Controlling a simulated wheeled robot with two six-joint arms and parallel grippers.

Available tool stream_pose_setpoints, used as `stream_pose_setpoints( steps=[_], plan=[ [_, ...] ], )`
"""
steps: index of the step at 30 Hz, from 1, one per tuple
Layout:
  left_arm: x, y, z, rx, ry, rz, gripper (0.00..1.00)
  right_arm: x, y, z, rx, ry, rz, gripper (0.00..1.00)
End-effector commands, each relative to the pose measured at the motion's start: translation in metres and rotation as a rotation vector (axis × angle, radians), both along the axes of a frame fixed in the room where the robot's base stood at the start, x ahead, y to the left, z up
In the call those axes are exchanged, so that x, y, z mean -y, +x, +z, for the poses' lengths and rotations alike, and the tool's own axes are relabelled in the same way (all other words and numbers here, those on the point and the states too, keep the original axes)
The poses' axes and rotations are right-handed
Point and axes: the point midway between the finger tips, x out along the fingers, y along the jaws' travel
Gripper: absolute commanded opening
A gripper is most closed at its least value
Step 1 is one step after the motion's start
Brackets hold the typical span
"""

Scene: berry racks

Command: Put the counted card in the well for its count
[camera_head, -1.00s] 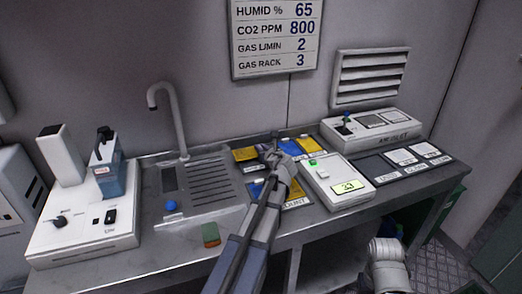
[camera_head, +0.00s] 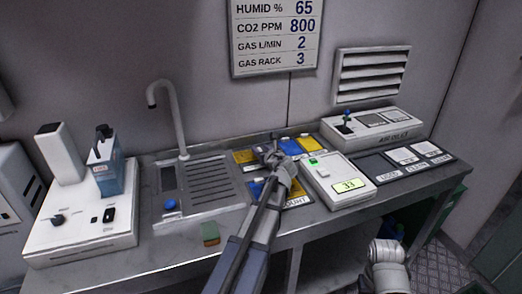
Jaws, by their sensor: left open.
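My left gripper (camera_head: 274,157) is open above the middle of the bench, over a group of yellow and blue cards. A yellow card (camera_head: 246,156) lies to its left and another yellow card (camera_head: 308,144) to its right at the back. A blue card (camera_head: 288,147) lies between them. My left arm and wrist hide much of a mat (camera_head: 297,203) with a label ending in "OUNT", which has blue and yellow on it. I cannot tell which card is the counted one. My right arm shows at the lower right, but its jaws do not.
A white device (camera_head: 338,183) with a display reading 33 stands right of the gripper. Beyond it are a labelled dark tray (camera_head: 368,167) and a white box (camera_head: 355,133) with a small lever. A sink (camera_head: 215,180) and a small green-brown block (camera_head: 210,234) are left.

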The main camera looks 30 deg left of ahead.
Motion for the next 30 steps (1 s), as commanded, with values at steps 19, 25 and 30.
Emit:
stream_pose_setpoints(
  steps=[19,25,30],
  plan=[
    [0.066,-0.058,0.041,0.000,0.000,-0.002,0.46,0.000,0.000,0.041,0.000,0.000,0.000,0.50],
    [0.082,-0.071,0.047,0.000,0.000,-0.001,0.46,0.000,0.000,0.046,0.000,0.000,0.000,0.50],
    [0.087,-0.075,0.048,0.000,0.000,0.000,0.46,0.000,0.000,0.048,0.000,0.000,0.000,0.50]
  ],
)
